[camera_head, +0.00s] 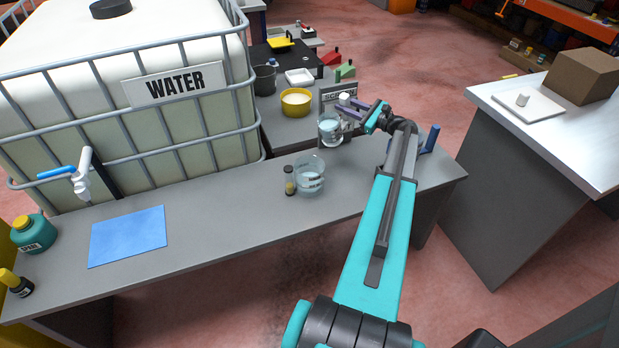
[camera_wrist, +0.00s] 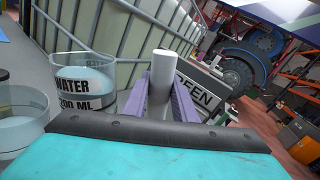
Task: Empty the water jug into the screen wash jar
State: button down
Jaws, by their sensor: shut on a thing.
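The water jug (camera_head: 329,131) is clear and holds clear water. In the wrist view it (camera_wrist: 84,88) bears the label "WATER 200 ML" and looks roughly upright. My gripper (camera_head: 349,106) is shut on the jug's pale upright handle (camera_wrist: 163,82), with a purple finger on each side. I cannot tell whether the jug's base touches the bench. A wider clear jar (camera_head: 309,178) with a label and liquid stands on the bench, nearer and a little left of the jug. I take it for the screen wash jar; its label is unreadable here. Its rim shows at the wrist view's left edge (camera_wrist: 22,118).
A small dark-capped vial (camera_head: 290,183) stands close left of the jar. A sign (camera_head: 340,95) is behind the jug. The caged water tank (camera_head: 200,125) borders the bench's back. A blue mat (camera_head: 127,235) lies left; the grey bench (camera_head: 225,225) between is clear.

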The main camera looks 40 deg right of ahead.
aim_at(335, 113)
jog(key=shift+s+a+f+b, duration=0.15)
jog(key=shift+a+f+b, duration=0.15)
jog(key=shift+a, duration=0.7)
jog(key=shift+s+a+f+b, duration=0.25)
jog(key=shift+a+f, duration=0.1)
jog(key=shift+a, duration=0.6)
jog(key=shift+s+a+f+b, duration=0.1)
jog(key=shift+a+f+b, duration=0.2)
jog(key=shift+a, duration=0.7)
dwell(0.8)
jog(key=shift+a+r+n+b, duration=0.2)
jog(key=shift+r+n+b, duration=0.4)
jog(key=shift+r+b, duration=0.1)
jog(key=shift+a+r+n+b, duration=0.15)
jog(key=shift+r+n+b, duration=0.4)
jog(key=shift+n+b, duration=0.1)
dwell(0.6)
jog(key=shift+s+a+n+b, duration=0.1)
jog(key=shift+a+n+b, duration=0.3)
jog(key=shift+n+b, duration=0.6)
dwell(1.3)
